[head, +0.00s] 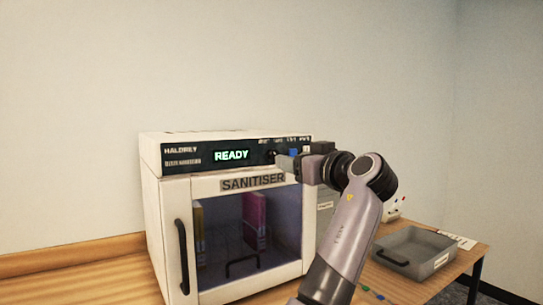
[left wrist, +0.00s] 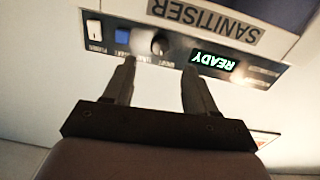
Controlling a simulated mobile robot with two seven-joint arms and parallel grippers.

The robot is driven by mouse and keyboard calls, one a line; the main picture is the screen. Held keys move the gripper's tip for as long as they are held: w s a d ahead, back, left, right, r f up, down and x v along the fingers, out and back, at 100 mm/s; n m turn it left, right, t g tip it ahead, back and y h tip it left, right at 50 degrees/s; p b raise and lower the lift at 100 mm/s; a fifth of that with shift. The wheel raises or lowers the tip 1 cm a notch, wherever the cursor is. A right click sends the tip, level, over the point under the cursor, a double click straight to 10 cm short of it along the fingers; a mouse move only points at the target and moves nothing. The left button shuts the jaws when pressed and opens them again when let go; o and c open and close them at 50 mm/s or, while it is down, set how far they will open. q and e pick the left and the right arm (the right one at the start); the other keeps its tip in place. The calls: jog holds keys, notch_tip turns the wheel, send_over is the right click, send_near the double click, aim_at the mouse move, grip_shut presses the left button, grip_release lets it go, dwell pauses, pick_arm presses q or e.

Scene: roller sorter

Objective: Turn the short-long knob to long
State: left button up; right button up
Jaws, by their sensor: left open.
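The white sanitiser (head: 167,235) stands on the wooden table with its glass door shut. A dark panel along its top front shows READY in green. The dark round knob (left wrist: 158,45) is on this panel, upside down in the left wrist view. It also shows partly beside my gripper in the head view (head: 270,155). The knob's small labels and pointer are too blurred to read. My left gripper (left wrist: 160,66) is open, its fingertips at the panel on either side of the knob, with no clear contact visible. My right gripper is not in view.
A grey tray (head: 437,262) with a handle stands on the table at the right. Coloured items stand behind the glass door. The wall above the sanitiser is clear.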

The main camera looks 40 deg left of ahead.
aim_at(273, 155)
pick_arm(q)
jog(key=p+x, duration=0.1)
jog(key=x, duration=0.6)
jog(key=shift+a, duration=0.2)
jog(key=shift+p, duration=0.3)
jog(key=c, duration=1.1)
